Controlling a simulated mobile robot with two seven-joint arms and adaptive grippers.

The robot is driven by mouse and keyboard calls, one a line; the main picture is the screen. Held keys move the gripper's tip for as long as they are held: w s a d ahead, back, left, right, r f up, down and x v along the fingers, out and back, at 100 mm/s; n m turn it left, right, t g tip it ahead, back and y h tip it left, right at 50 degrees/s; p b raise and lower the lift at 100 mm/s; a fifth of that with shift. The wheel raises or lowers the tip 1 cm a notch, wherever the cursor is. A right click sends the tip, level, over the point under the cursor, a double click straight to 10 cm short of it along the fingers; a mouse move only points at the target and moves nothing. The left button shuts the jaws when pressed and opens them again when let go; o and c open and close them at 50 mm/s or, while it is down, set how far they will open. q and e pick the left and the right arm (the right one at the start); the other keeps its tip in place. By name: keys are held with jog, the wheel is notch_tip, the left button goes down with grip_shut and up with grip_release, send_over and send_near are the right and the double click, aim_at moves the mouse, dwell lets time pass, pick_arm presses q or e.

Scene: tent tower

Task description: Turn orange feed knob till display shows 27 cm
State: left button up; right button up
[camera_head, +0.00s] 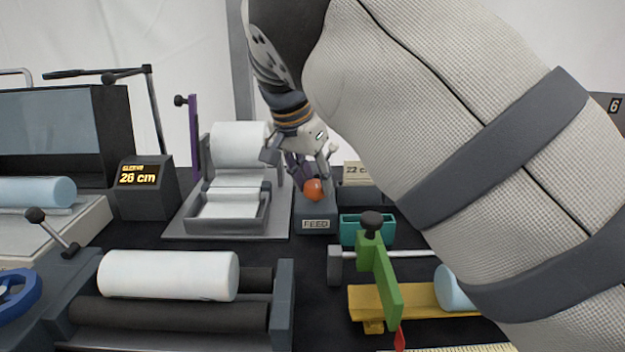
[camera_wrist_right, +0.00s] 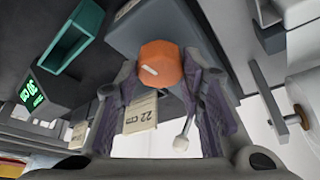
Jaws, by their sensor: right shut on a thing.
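The orange feed knob (camera_head: 314,189) sits on a dark grey box with a FEED label (camera_head: 316,224). The display (camera_head: 144,175) at the left reads 26 cm under the word SLEEVE. My right gripper (camera_head: 305,182) reaches down over the box, its fingers shut on the knob. In the right wrist view the knob (camera_wrist_right: 160,62) has a white mark on its face and lies between the two purple-grey fingertips (camera_wrist_right: 165,75). My left gripper is not in view.
A white roll on a feeder (camera_head: 240,145) stands left of the knob box. A card marked 22 (camera_head: 355,172) is just behind it. A teal open box (camera_head: 366,229) and a green lever (camera_head: 378,275) stand in front at the right. My right arm hides the right side.

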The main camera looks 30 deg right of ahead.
jog(key=shift+f+m+g, duration=0.15)
jog(key=shift+m+g, duration=0.15)
jog(key=shift+m, duration=0.3)
jog(key=o, duration=1.1)
jog(key=v, duration=1.2)
jog(key=shift+a, duration=0.1)
